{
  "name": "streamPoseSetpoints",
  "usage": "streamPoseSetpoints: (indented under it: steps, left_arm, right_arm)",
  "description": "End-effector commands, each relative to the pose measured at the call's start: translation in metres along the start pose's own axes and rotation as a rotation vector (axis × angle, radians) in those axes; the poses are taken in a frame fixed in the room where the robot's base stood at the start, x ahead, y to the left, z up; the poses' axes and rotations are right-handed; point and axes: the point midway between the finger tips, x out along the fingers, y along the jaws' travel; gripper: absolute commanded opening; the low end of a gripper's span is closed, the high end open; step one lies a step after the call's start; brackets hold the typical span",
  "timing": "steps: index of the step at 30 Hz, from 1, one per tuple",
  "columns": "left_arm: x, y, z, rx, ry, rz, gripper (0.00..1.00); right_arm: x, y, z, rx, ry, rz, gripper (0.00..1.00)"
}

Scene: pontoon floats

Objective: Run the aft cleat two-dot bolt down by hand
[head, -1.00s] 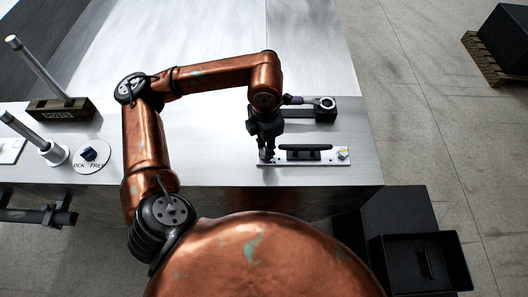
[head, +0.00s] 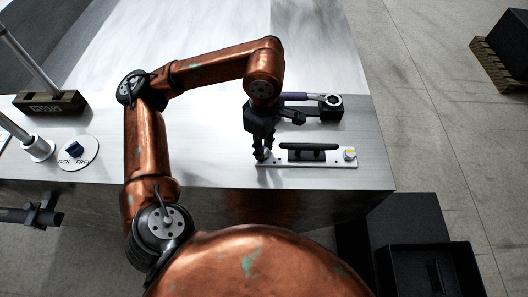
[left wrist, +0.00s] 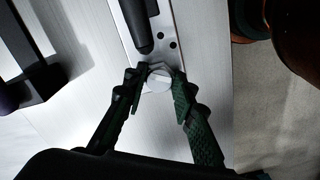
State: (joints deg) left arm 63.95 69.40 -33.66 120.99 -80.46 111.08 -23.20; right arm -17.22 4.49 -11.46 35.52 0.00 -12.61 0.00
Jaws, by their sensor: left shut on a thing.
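The cleat, a black bar (head: 306,152) on a pale metal plate (head: 300,164), lies near the front edge of the bench. My left gripper (head: 263,155) points down at the plate's left end. In the left wrist view its fingers (left wrist: 157,82) are shut on a pale round bolt head (left wrist: 157,79), one finger on each side. Dark dots (left wrist: 172,45) show on the plate beside the cleat bar (left wrist: 138,22). The bolt's lower part is hidden. Another bolt (head: 349,153) with a yellow mark sits at the plate's right end. My right gripper is not in view.
A wrench with a purple handle (head: 308,97) and ring end rests on a black block (head: 331,112) behind the cleat. A black bin (head: 433,270) sits right of the bench.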

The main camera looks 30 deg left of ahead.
Motion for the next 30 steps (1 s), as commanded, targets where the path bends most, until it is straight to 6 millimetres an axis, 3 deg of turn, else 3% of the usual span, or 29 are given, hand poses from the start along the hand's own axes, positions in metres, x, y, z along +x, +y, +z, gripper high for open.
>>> streamPoseSetpoints:
  steps: [10,18,30]
  left_arm:
    - [0.001,0.004,-0.003,0.053,0.007,0.009,0.03]
    - [0.005,0.005,-0.002,0.455,0.006,0.01,0.03]
    - [0.0,0.004,-0.001,0.989,0.007,0.01,0.03]
  right_arm:
    - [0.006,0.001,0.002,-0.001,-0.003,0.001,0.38]
    - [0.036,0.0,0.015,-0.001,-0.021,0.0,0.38]
    - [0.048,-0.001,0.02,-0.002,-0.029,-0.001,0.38]
